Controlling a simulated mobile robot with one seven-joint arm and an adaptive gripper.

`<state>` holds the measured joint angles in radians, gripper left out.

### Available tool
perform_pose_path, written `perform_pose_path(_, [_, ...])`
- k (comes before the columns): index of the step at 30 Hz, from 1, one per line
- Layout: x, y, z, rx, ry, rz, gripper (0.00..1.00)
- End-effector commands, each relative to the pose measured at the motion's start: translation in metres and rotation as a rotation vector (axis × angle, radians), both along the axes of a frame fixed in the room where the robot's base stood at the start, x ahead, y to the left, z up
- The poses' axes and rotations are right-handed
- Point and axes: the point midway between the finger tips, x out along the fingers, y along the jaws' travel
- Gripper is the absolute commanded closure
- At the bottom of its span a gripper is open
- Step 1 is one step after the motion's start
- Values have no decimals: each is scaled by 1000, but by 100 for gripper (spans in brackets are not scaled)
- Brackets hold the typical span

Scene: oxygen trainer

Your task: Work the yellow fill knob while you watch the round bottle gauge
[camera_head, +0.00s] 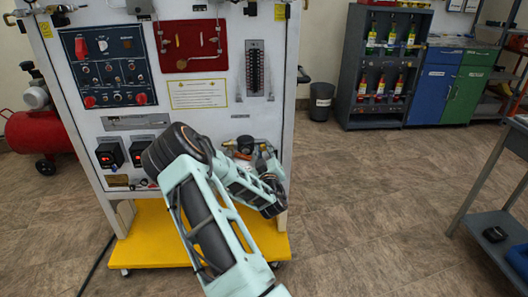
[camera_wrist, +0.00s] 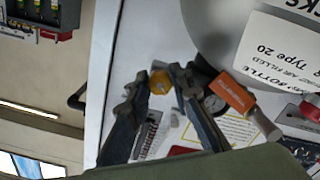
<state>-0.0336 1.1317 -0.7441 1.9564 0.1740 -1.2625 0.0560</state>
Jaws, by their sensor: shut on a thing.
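The yellow fill knob (camera_wrist: 160,82) shows in the wrist view between the two fingertips of my gripper (camera_wrist: 156,77), which is shut on it. The round gauge (camera_wrist: 212,104) is just right of the right finger, seen at a steep angle, and its reading is too small to tell. A grey bottle (camera_wrist: 205,22) with a white printed label is at the upper right. In the head view a small dark round gauge (camera_head: 245,144) shows above my arm on the trainer panel (camera_head: 225,110). My arm hides the knob there.
An orange tag or handle (camera_wrist: 233,93) is close to the gauge. The trainer stands on a yellow base (camera_head: 150,242). A red compressor (camera_head: 38,133) is at left, a bin (camera_head: 320,101) and bottle rack (camera_head: 357,80) behind, and a table (camera_head: 497,185) at right. The floor between is clear.

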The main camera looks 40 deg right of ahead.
Motion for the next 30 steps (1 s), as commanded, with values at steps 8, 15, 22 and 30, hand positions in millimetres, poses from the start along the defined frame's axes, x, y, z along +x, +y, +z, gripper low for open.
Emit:
perform_pose_path(8, [-1,-1,-2,203,-129,-2,100])
perform_pose_path(15, [0,0,-3,393,-245,-1,100])
perform_pose_path(22, [0,0,-3,547,-338,0,100])
perform_pose_path(30, [0,1,-2,666,-408,0,100])
